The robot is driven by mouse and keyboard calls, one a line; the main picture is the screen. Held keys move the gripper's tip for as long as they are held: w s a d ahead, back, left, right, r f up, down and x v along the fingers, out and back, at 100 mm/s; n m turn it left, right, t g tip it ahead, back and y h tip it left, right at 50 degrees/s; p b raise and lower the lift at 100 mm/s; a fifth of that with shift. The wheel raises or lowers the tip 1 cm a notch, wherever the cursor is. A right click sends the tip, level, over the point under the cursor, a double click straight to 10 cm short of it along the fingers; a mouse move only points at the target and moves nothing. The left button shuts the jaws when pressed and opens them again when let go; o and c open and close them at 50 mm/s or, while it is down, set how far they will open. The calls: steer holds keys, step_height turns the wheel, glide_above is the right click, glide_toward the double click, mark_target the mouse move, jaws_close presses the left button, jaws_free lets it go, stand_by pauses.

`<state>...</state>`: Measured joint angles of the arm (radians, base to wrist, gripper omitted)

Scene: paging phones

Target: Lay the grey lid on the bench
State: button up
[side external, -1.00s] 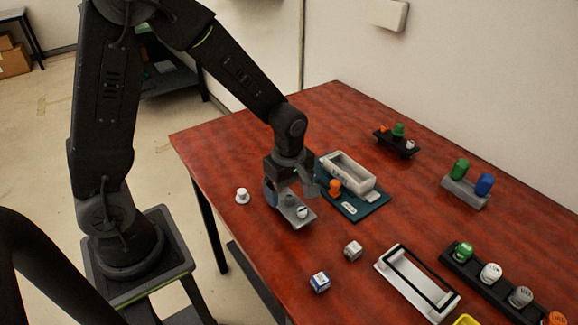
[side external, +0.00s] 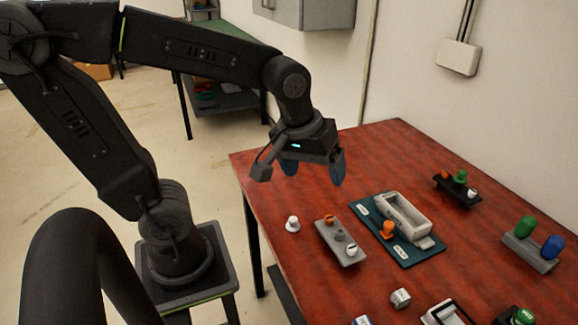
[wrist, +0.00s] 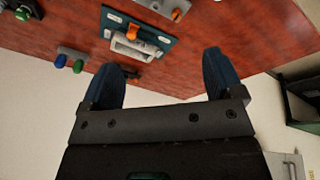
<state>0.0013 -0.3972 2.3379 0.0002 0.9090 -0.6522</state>
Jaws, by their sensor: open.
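My gripper (side external: 313,170) is open and empty, raised above the bench's far left part. Its two blue fingers stand apart in the wrist view (wrist: 162,80). A pale grey open box (side external: 401,216) sits on a teal board (side external: 363,209) on the red bench (side external: 290,185). An orange knob (side external: 387,230) stands beside the box. I cannot tell which grey piece is the lid. The board also shows in the wrist view (wrist: 112,28).
A white knob (side external: 292,224) stands left of the plate. A small white cube (side external: 400,298) lies in front of the board. A black rack (side external: 447,188) and a grey stand with green and blue pegs (side external: 531,251) are to the right. Bare bench lies behind the board.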

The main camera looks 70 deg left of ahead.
steer(key=s+r+m+t, duration=0.2)
steer(key=s+m, duration=0.3)
steer(key=m, duration=0.2)
steer(key=shift+s, duration=0.35)
stand_by(0.8)
